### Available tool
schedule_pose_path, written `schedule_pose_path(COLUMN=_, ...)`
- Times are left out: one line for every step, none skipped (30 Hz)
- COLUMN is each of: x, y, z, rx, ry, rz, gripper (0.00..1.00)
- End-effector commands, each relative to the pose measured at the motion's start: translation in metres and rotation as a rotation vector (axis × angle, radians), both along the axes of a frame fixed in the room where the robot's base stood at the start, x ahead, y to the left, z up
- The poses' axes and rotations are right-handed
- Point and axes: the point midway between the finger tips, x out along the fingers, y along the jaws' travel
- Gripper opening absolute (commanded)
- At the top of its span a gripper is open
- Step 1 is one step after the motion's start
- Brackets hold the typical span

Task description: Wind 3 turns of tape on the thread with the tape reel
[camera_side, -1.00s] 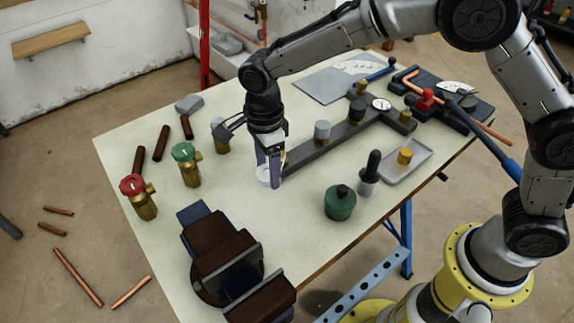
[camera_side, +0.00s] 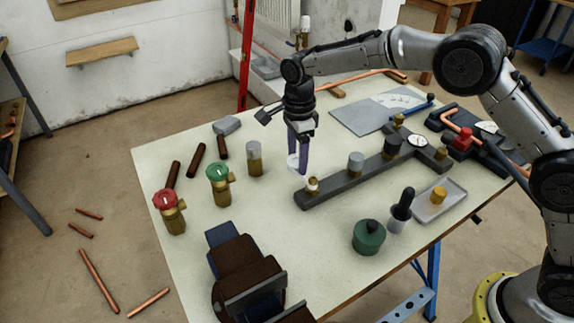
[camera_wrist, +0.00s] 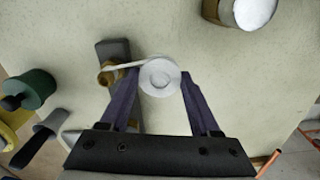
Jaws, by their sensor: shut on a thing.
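My gripper (camera_side: 298,158) is shut on the white tape reel (camera_wrist: 160,76), which sits between the purple fingers in the wrist view. In the side view the reel (camera_side: 292,161) is partly hidden by the fingers. The brass thread (camera_wrist: 112,74) is just left of the reel in the wrist view. A white strip of tape runs from the reel to the thread. In the side view the thread (camera_side: 313,186) stands upright at the near end of the dark bar (camera_side: 340,185), with some white on it. The gripper is on its far side. I cannot count the turns.
A silver-topped brass cylinder (camera_side: 254,158) stands left of my gripper. Grey and black capped fittings (camera_side: 356,163) stand along the bar. Green (camera_side: 218,185) and red (camera_side: 170,210) valves, a vise (camera_side: 245,265) and a green pot (camera_side: 368,238) are nearer. Bare bench lies around the bar's near end.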

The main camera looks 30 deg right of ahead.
Motion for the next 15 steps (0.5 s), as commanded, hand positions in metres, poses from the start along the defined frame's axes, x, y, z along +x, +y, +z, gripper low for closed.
schedule_pose_path(x=-0.002, y=-0.008, z=0.001, rx=0.000, ry=0.000, rz=-0.002, gripper=0.32)
schedule_pose_path(x=-0.003, y=-0.012, z=0.001, rx=0.000, ry=0.001, rz=-0.003, gripper=0.32)
schedule_pose_path(x=-0.005, y=-0.018, z=0.000, rx=0.000, ry=0.001, rz=-0.003, gripper=0.32)
schedule_pose_path(x=-0.006, y=-0.023, z=0.001, rx=0.000, ry=0.000, rz=-0.003, gripper=0.32)
schedule_pose_path(x=-0.007, y=-0.026, z=0.000, rx=0.000, ry=0.000, rz=-0.002, gripper=0.32)
schedule_pose_path(x=-0.010, y=-0.031, z=0.000, rx=0.000, ry=0.001, rz=-0.002, gripper=0.32)
schedule_pose_path(x=-0.012, y=-0.035, z=0.001, rx=0.000, ry=0.000, rz=-0.002, gripper=0.32)
schedule_pose_path(x=-0.015, y=-0.038, z=0.001, rx=0.000, ry=0.000, rz=-0.002, gripper=0.32)
schedule_pose_path(x=-0.019, y=-0.043, z=0.001, rx=0.000, ry=0.000, rz=-0.002, gripper=0.32)
schedule_pose_path(x=-0.022, y=-0.046, z=0.001, rx=0.000, ry=0.001, rz=-0.001, gripper=0.32)
schedule_pose_path(x=-0.025, y=-0.049, z=0.001, rx=0.000, ry=0.001, rz=-0.002, gripper=0.32)
schedule_pose_path(x=-0.028, y=-0.053, z=0.001, rx=0.000, ry=0.000, rz=-0.002, gripper=0.32)
schedule_pose_path(x=-0.033, y=-0.054, z=0.001, rx=0.000, ry=0.001, rz=-0.001, gripper=0.32)
schedule_pose_path(x=-0.037, y=-0.056, z=0.001, rx=0.000, ry=0.001, rz=-0.001, gripper=0.32)
schedule_pose_path(x=-0.042, y=-0.059, z=0.001, rx=0.000, ry=0.000, rz=-0.001, gripper=0.32)
